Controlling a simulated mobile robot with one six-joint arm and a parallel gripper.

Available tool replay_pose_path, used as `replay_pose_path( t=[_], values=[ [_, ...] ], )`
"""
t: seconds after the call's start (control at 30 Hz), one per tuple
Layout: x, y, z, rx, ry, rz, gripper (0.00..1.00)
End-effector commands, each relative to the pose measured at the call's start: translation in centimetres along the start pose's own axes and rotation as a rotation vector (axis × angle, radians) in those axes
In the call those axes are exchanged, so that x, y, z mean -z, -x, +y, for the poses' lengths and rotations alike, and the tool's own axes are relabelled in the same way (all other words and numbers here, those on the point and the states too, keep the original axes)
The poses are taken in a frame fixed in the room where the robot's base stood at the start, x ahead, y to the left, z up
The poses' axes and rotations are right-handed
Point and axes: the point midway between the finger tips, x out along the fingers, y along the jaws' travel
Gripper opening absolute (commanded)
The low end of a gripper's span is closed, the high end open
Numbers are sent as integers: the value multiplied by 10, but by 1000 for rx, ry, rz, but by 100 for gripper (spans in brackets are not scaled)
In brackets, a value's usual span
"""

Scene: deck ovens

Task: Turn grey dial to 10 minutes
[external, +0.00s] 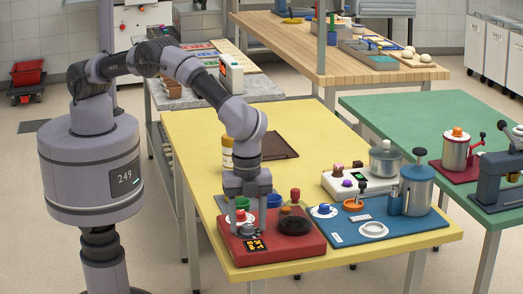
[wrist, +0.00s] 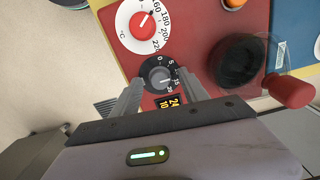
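The grey dial (wrist: 157,74) is a round knob on a dark scale ring with white numbers, in the middle of the wrist view. A small red mark shows on its right part; the exact reading is too small to tell. My gripper (wrist: 158,80) is open, with one fingertip at each side of the dial's ring, and I see no firm grip on the knob. A display (wrist: 168,102) with orange digits, partly covered, is beside the dial.
A white temperature dial with a red knob (wrist: 142,25) sits close above the grey dial. The yellow table's front-left is bare.

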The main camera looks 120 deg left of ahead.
Motion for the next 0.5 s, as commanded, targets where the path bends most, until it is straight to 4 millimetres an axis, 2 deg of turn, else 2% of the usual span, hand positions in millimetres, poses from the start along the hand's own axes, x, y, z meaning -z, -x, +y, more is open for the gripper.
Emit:
replay_pose_path(
  t=[0.17, 0.27, 0.5],
  values=[
    [0, 11, 0, 1, 0, 0, 52],
    [1, 38, 0, 2, 1, 3, 52],
    [0, 121, 0, 2, -1, 2, 52]
  ],
)
